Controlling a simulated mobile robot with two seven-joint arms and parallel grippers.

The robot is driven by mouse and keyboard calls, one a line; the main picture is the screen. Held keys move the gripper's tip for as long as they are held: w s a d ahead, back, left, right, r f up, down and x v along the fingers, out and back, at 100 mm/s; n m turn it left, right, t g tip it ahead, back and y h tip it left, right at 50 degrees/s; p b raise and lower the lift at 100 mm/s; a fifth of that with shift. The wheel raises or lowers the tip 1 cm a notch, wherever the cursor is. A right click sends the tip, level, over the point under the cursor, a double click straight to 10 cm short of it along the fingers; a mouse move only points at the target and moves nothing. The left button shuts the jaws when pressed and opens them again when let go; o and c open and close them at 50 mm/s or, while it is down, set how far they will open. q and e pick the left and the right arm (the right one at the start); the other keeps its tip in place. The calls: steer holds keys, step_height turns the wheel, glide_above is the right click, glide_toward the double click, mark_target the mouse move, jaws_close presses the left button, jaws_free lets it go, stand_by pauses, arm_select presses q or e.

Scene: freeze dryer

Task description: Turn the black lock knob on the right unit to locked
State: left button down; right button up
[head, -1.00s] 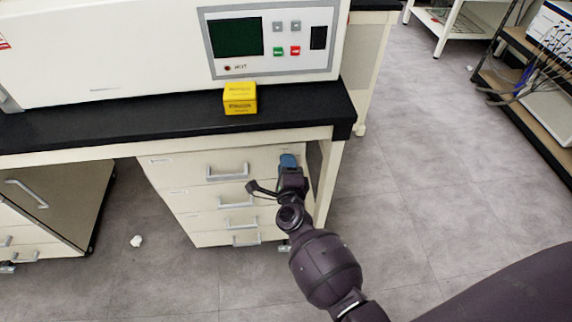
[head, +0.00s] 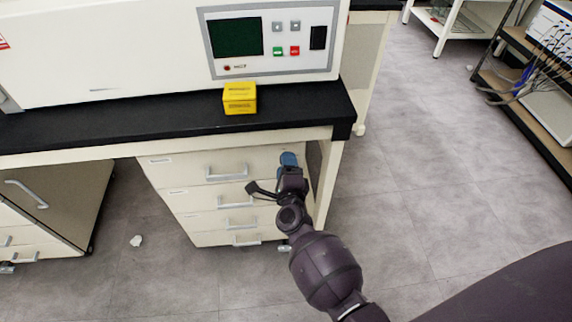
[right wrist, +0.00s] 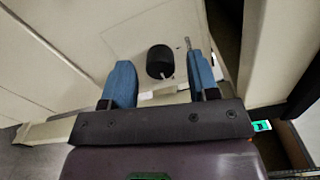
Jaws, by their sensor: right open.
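In the right wrist view, a round black knob (right wrist: 160,60) stands out from a cream panel, with a small pale mark at its lower edge. My right gripper (right wrist: 158,66) is open, with one blue finger on each side of the knob in the picture. Clear gaps show between knob and fingers, and nothing is held. I cannot tell how deep the fingertips reach. The knob cannot be made out there. My left gripper is not in view.
The black bench top (head: 170,118) overhangs above my right gripper. A yellow box (head: 239,98) sits on it before the white freeze dryer (head: 150,50) with its control panel. A bench leg (head: 329,180) stands just right of the gripper. Open floor lies farther right.

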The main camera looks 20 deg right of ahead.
arm_select(q)
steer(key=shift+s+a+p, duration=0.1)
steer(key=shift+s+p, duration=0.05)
steer(key=shift+p, duration=0.4)
arm_select(e)
steer(key=v, duration=1)
steer(key=shift+s, duration=0.2)
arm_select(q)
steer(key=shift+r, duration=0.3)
arm_select(e)
steer(key=shift+r, duration=0.1)
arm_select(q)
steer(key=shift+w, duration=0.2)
arm_select(e)
steer(key=shift+a, duration=0.1)
